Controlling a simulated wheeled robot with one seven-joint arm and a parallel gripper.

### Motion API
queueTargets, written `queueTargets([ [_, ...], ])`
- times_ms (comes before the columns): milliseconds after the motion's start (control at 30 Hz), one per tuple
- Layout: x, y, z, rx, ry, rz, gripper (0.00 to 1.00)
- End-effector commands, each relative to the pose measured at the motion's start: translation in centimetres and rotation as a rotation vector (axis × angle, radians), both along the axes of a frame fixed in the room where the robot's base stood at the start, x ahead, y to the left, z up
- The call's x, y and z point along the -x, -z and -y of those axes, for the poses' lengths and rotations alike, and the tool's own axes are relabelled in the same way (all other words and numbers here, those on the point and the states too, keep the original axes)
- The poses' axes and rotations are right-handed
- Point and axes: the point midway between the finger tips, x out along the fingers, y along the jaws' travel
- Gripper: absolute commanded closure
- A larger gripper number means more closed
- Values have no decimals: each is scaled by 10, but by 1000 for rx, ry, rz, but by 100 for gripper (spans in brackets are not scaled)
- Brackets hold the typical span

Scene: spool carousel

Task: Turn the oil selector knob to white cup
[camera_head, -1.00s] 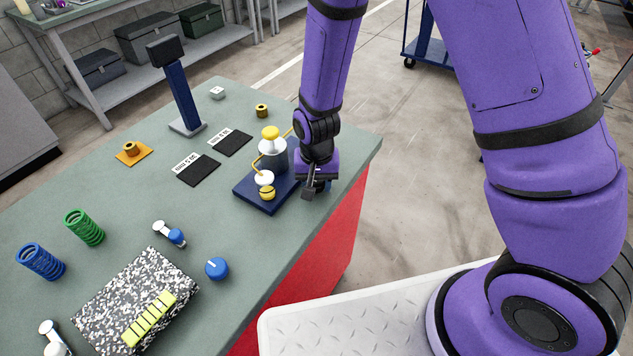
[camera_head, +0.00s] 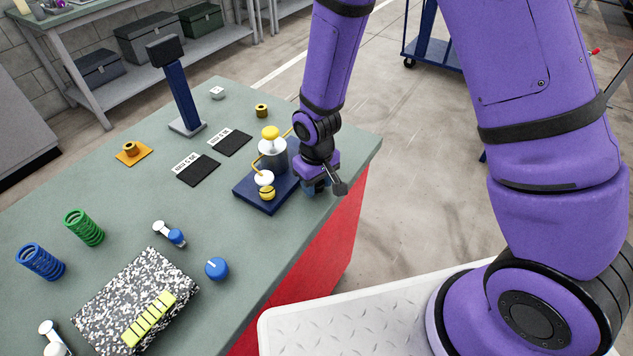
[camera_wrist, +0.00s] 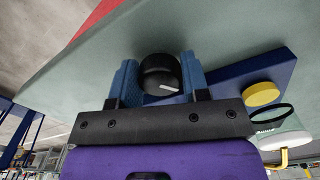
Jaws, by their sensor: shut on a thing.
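The oil selector knob (camera_wrist: 160,73) is black with a white pointer line, which points to the right in the wrist view. My gripper (camera_wrist: 158,82) is shut on it, with one blue finger on each side. In the head view my gripper (camera_head: 315,187) is at the right edge of the dark blue base (camera_head: 262,202) and hides the knob. The white cup (camera_wrist: 284,135) also shows at the right of the wrist view.
Black labelled mats (camera_head: 198,171), a dark blue post (camera_head: 181,98) and an orange pad (camera_head: 133,155) lie left of the base. The table's right edge is close to my gripper.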

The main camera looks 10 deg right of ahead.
Motion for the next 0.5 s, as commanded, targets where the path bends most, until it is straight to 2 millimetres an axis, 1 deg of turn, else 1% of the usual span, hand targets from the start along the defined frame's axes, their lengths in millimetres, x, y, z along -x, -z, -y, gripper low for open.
queueTargets([
  [200, 0, 0, 0, -1, -101, 2, 81],
  [500, -1, 0, 0, -1, -152, 2, 81],
])
